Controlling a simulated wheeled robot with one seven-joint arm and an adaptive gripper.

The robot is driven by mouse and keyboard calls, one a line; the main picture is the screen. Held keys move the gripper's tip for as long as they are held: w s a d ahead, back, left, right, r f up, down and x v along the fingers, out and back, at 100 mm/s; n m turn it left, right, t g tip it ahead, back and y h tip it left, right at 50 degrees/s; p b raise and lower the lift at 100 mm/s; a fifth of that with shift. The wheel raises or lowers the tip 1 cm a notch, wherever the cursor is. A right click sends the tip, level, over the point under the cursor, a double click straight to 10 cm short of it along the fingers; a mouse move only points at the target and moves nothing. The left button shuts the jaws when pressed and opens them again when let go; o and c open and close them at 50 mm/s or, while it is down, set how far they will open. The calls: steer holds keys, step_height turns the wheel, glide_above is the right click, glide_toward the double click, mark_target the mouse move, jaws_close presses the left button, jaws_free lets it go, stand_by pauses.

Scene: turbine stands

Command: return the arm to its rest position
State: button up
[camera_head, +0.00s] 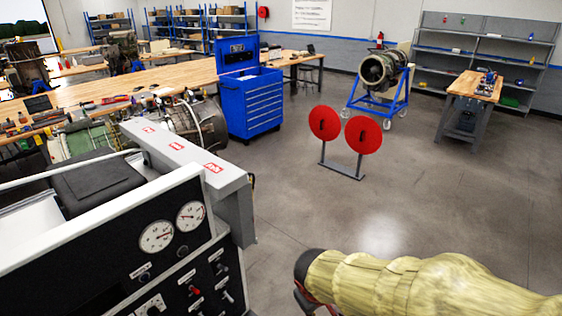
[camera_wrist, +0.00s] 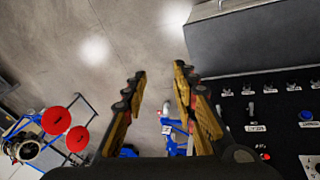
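My arm (camera_head: 420,285), in a tan, ribbed cover, reaches in from the lower right of the head view. Its dark end is at the bottom edge, right of the control panel and apart from it, with the fingers mostly out of sight. In the wrist view my gripper (camera_wrist: 160,72) has its two yellow-and-black fingers apart with nothing between them. Grey floor shows beyond the fingertips.
A black control panel (camera_head: 125,265) with gauges and switches stands at left; its switches (camera_wrist: 260,105) are right of my fingers. Red discs on a stand (camera_head: 342,172), a blue tool chest (camera_head: 252,103) and a turbine on a blue stand (camera_head: 377,106) are farther off. Open floor lies between.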

steer(key=s+d+f+m+t+b, duration=0.1)
steer(key=s+d+f+m+b, duration=0.2)
steer(key=b, duration=0.7)
steer(key=s+d+f+m+y+b, duration=0.1)
steer(key=s+d+f+m+b, duration=0.2)
steer(key=s+d+b, duration=0.4)
steer(key=shift+s+m+t+b, duration=0.4)
steer(key=shift+s+b, duration=1.15)
steer(key=shift+s, duration=0.65)
